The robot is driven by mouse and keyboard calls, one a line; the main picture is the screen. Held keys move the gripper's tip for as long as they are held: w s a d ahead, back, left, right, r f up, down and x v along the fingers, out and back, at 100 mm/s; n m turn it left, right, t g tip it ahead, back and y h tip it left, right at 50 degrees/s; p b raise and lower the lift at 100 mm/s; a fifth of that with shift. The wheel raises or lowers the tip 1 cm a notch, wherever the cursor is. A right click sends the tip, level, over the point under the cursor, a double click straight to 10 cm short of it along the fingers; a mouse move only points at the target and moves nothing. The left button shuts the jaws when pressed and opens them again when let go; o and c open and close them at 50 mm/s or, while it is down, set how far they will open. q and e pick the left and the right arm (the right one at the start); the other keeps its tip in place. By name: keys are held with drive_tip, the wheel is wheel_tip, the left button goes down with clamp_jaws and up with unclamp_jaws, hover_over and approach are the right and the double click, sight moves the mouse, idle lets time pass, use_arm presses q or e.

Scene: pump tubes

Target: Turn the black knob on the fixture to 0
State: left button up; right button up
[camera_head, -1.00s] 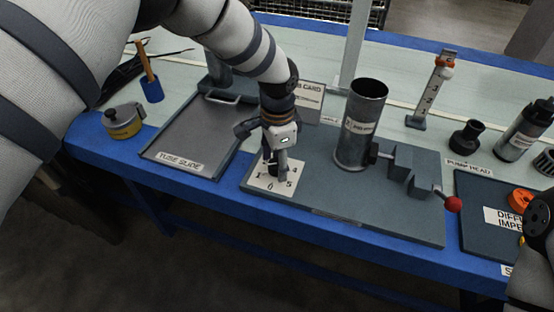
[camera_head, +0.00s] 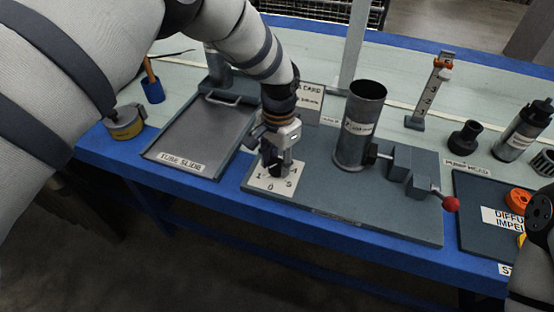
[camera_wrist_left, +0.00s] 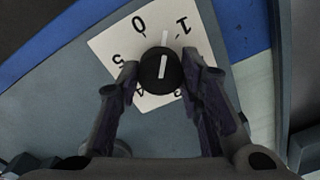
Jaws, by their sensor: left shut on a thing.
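The black knob (camera_wrist_left: 160,78) sits on a white dial plate (camera_wrist_left: 108,46) with printed numbers, including 0, 1 and 5. In the left wrist view a white line on the knob points toward the plate's edge between 0 and 1. My left gripper (camera_wrist_left: 160,70) has one finger on each side of the knob and is shut on it. In the head view my left gripper (camera_head: 275,168) reaches down onto the plate (camera_head: 257,183) and mostly hides the knob. The plate lies at the front left corner of the grey fixture base (camera_head: 340,213).
A metal cylinder (camera_head: 360,130) and a clamp with a red ball handle (camera_head: 451,204) stand on the fixture to the right. A grey tube slide tray (camera_head: 200,140) lies to the left. The table's blue front edge (camera_head: 330,240) is close to the dial.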

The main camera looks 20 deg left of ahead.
sight(279, 164)
use_arm(q)
drive_tip(key=n, duration=0.3)
drive_tip(key=shift+n, duration=2)
drive_tip(key=o, duration=1.2)
drive_tip(key=shift+c, duration=0.2)
wheel_tip(279, 164, up, 12)
drive_tip(key=shift+d, duration=0.15)
